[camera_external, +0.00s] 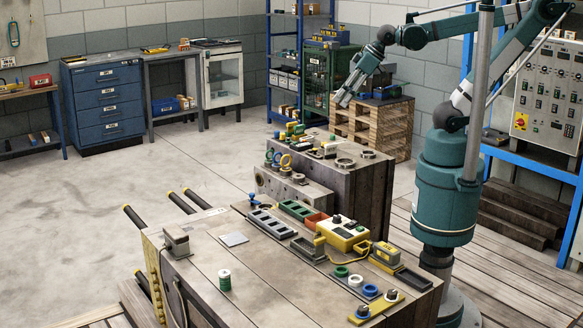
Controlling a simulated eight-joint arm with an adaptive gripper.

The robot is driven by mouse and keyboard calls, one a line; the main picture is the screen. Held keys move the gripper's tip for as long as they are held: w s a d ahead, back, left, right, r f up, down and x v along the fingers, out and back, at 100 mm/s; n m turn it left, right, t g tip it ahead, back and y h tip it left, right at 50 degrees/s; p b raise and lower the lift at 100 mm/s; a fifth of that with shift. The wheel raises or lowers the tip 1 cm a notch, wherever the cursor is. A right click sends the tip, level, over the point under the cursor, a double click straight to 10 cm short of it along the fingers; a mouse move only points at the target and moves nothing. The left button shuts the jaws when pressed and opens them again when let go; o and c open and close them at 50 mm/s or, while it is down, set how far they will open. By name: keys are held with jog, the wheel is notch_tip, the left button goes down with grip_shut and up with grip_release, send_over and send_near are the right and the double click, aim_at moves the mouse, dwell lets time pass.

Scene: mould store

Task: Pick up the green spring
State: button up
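A small upright green cylinder with a pale band (224,281) stands alone at the front left of the near wooden-topped block; it looks like the green spring, but its coils are too small to make out. A low green ring (341,271) lies near the right front of the same top, beside a white ring and a blue ring. My gripper (342,101) is raised in the air at the upper middle of the view, pointing down and left, far from the green cylinder. Its fingers are too small to tell whether they are open or shut.
A yellow control box (342,236), grey trays (272,224), a flat light plate (233,239) and a grey metal block (177,243) occupy the near top. A second block (375,185) behind carries rings and fittings. The near top's front middle is clear. A wooden crate (392,125) stands behind.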

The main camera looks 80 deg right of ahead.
jog(key=w+a+r+n+g, duration=0.1)
jog(key=w+a+r+n, duration=0.2)
jog(key=w+a+r, duration=0.35)
jog(key=w+a+f+n+g+y+p, duration=0.1)
jog(key=w+a+n+g, duration=0.15)
jog(key=w+a, duration=1.05)
jog(key=w+a+f+n+g+p, duration=0.1)
jog(key=w+a+n, duration=0.3)
jog(key=w+a, duration=0.9)
jog(key=n+g+h+p, duration=0.1)
jog(key=n+g+p, duration=0.1)
jog(key=n, duration=0.5)
send_over(224, 272)
jog(key=f, duration=2.7)
jog(key=shift+w+d+f, duration=0.1)
jog(key=shift+d+f, duration=0.1)
jog(key=shift+f, duration=0.05)
jog(key=shift+s+a+f+n, duration=0.2)
jog(key=shift+a+f+n, duration=0.05)
jog(key=shift+a+f, duration=0.05)
